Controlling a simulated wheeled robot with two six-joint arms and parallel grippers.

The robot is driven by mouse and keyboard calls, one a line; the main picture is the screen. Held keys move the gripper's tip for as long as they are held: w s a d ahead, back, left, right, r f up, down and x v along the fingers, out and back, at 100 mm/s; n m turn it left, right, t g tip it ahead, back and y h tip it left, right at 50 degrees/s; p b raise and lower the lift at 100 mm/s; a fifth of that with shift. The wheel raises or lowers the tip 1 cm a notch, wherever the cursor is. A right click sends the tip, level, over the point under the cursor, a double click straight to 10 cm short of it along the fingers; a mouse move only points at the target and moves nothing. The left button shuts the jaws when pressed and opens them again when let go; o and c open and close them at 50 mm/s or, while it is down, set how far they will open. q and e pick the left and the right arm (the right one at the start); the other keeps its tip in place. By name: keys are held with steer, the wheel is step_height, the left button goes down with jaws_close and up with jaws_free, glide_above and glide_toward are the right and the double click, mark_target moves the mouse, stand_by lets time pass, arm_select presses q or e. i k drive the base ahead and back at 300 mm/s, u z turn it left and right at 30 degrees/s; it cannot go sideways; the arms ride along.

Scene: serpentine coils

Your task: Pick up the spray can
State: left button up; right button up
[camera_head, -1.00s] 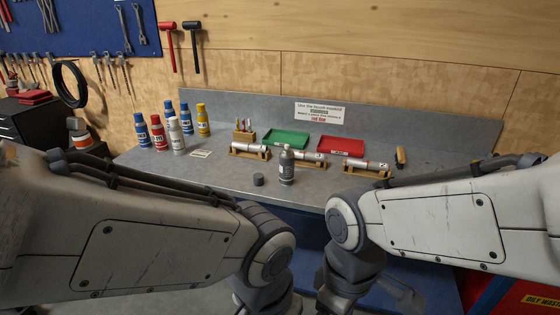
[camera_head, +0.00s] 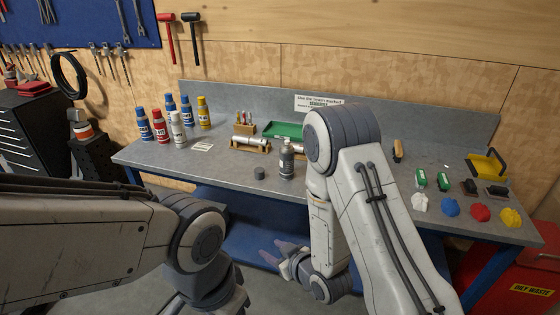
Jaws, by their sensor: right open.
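A grey spray can (camera_head: 286,162) stands upright near the front middle of the workbench, with a small dark cap-like cylinder (camera_head: 259,173) to its left. More spray cans stand in a group at the bench's left: blue (camera_head: 143,125), red (camera_head: 158,127), white (camera_head: 178,130) and yellow (camera_head: 203,114), plus other blue ones. My right gripper (camera_head: 275,253) is open and empty, low in front of the bench edge, below the grey can and apart from it. My left arm enters from the left; its gripper is below the picture edge.
My right arm hides part of the workbench (camera_head: 235,180). A green tray (camera_head: 284,130) and a wooden cradle holding a metal cylinder (camera_head: 250,142) stand behind. Rags (camera_head: 481,212), brushes and a yellow tool (camera_head: 488,164) lie at right. A red oily-waste bin (camera_head: 520,270) stands lower right.

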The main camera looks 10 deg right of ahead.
mark_target(286, 152)
steer(key=u, duration=1.3)
steer(key=i, duration=2.3)
steer(key=z, duration=2.65)
steer(key=i, duration=0.5)
steer(key=z, duration=0.05)
